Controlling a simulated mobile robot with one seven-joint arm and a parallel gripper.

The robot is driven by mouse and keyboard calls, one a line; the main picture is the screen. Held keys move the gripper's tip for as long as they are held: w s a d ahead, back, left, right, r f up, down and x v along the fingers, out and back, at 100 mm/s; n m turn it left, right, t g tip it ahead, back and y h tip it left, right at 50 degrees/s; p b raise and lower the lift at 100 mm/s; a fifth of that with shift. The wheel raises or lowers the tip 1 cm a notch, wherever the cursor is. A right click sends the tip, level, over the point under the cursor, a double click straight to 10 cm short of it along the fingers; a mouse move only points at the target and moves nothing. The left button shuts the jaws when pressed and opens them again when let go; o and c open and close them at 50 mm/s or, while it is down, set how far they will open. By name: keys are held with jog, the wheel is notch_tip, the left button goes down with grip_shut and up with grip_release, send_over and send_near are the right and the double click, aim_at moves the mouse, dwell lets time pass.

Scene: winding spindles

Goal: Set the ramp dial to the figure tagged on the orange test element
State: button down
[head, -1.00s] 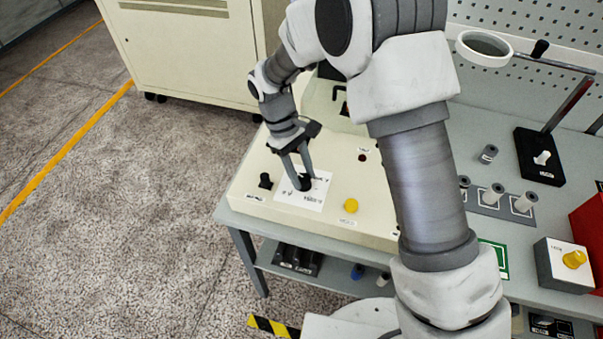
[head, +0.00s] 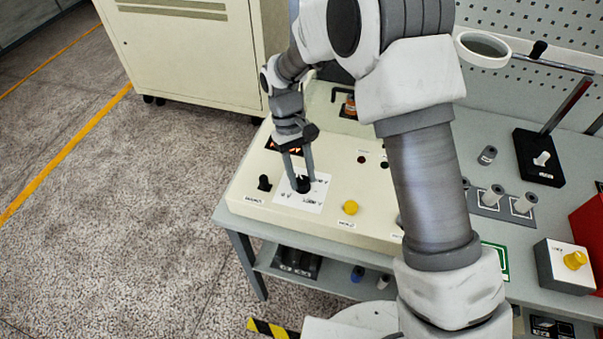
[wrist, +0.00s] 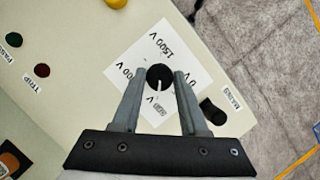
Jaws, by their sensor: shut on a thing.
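The ramp dial is a black round knob (head: 303,186) on a white scale card (head: 312,206) on the cream console. In the wrist view the knob (wrist: 158,72) has a white pointer line directed toward the bottom of the picture, between printed voltage marks. "1500 V" is readable; other marks are partly hidden by my fingers. My gripper (wrist: 160,78) is shut on the knob, one finger on each side; in the head view it reaches down to the card from above. An orange and dark piece (head: 350,104), apparently the test element, stands at the console's back; its tag is unreadable.
A black mains knob (head: 264,183) is left of the card and a yellow button (head: 350,207) right of it. A lit orange display (head: 285,146) is partly behind my gripper. A magnifier ring (head: 483,49) and grey spindles (head: 525,202) are farther right.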

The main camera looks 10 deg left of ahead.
jog(key=shift+c, duration=2.2)
grip_release()
jog(key=v, duration=1.7)
jog(key=shift+r, duration=0.25)
jog(key=shift+r, duration=0.1)
